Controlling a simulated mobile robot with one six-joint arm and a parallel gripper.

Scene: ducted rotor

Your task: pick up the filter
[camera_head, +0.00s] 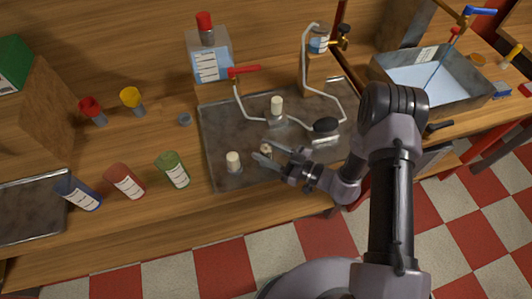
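No thing is clearly marked as the filter, and I cannot tell which it is. On the metal tray (222,128) stand a pale cream cylinder with a dark base (277,107) at the back and another cream-topped cylinder (233,160) at the front left. A small pale piece (266,149) lies at my gripper. My gripper (263,152) is low over the front of the tray, its fingers spread apart and pointing left. The small pale piece shows between or just behind the fingers; I cannot tell whether they touch it.
Blue, red and green cans (173,170) stand left. A metal basin (428,82) is at right.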

